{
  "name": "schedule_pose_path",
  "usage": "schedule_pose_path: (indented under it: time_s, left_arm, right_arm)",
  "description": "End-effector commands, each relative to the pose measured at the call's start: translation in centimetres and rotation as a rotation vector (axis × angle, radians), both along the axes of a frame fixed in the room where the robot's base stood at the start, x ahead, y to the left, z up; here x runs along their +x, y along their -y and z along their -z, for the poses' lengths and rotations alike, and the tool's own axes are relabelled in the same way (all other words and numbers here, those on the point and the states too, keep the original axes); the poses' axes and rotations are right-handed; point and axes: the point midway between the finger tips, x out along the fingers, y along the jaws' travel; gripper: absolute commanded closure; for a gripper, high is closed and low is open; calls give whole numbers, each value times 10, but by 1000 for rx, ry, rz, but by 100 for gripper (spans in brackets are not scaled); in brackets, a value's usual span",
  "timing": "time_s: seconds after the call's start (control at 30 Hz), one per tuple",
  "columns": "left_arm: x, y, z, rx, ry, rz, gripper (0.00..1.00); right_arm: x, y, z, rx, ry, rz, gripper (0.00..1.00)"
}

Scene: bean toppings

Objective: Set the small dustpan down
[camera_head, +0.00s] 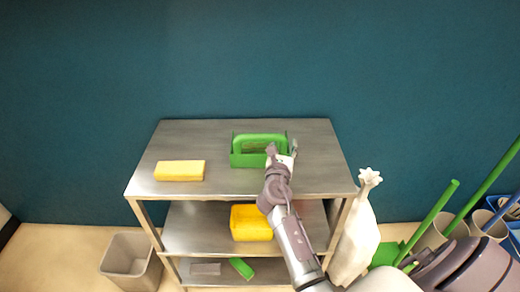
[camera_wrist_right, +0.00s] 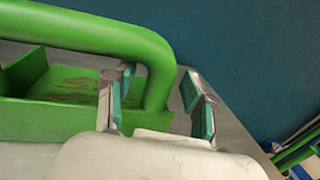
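The small green dustpan (camera_head: 250,159) rests on the top shelf of the metal rack, near the middle. In the right wrist view its thick green handle (camera_wrist_right: 95,32) arches over an open pan with reddish-brown marks inside. My right gripper (camera_head: 283,150) is at the dustpan's right end. In the right wrist view the fingers (camera_wrist_right: 160,88) are spread, one on each side of the handle's down-turned end, with visible gaps. My left gripper is not in view.
The metal top shelf (camera_head: 210,135) also holds a yellow sponge-like block (camera_head: 180,170) at left. A yellow item (camera_head: 251,223) sits on the middle shelf. A bin (camera_head: 130,262) stands lower left; a white bag (camera_head: 356,238) and green-handled tools (camera_head: 433,215) are at right. The top shelf's back left is clear.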

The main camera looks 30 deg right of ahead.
Motion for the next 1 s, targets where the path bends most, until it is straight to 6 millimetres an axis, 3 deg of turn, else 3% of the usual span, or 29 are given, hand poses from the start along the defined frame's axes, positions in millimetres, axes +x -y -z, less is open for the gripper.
schedule_pose_path:
  time_s: [0.03,0.3,0.73,0.87,1.0]
  left_arm:
    - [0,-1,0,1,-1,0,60]
    - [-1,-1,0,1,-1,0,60]
    - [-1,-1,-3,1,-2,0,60]
    - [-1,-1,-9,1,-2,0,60]
    - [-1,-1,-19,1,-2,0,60]
  right_arm:
    - [0,0,0,0,0,0,58]
    - [0,0,0,0,0,0,100]
    - [0,0,-7,-1,3,-1,100]
    - [0,-1,-22,-1,4,-1,100]
    - [0,0,-49,-3,7,-1,100]
